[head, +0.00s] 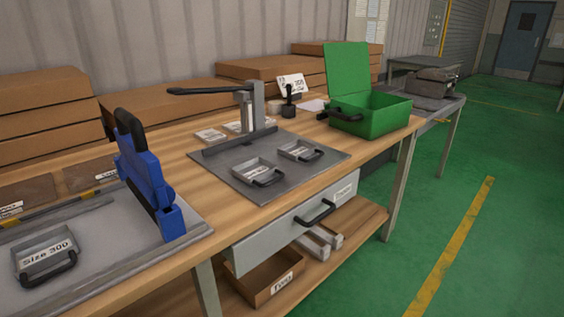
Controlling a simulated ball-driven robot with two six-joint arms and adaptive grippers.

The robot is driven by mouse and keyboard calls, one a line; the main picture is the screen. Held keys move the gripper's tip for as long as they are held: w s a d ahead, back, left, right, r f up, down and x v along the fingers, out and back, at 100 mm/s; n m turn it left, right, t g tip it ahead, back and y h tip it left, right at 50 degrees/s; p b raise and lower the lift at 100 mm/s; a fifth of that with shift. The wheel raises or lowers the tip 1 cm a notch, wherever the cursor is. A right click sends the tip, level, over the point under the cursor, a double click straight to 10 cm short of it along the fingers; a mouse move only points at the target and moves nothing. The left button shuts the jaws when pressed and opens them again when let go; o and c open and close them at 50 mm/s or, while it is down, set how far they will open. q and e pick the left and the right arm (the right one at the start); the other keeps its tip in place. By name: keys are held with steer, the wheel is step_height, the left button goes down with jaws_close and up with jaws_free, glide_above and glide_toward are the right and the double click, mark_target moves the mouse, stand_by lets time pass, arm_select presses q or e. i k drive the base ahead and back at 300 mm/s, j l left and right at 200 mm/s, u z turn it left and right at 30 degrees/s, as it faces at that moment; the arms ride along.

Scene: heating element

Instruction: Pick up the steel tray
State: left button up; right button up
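Several small grey metal trays with black handles and white labels are on the workbench. One tray, labelled "Size 300" (43,253), lies at the lower left on a grey board. A second tray (257,172) and a smaller third tray (299,150) lie on a dark grey plate (228,184) in the middle of the bench. The labels on these two are too small to read. I cannot tell which of them is the steel tray. Neither of my grippers is in view.
A blue tool with a black handle (150,182) stands between the left tray and the plate. A press with a long black lever (249,106) rises behind the middle trays. An open green box (372,116) stands to the right. A drawer (290,228) is below the bench top.

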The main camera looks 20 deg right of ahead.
mark_target(298, 150)
steer(key=i+l+u, duration=0.15)
steer(key=l+u, duration=0.15)
steer(key=u, duration=0.2)
steer(key=l+u, duration=0.3)
steer(key=u, duration=0.15)
steer(key=i+l, duration=0.05)
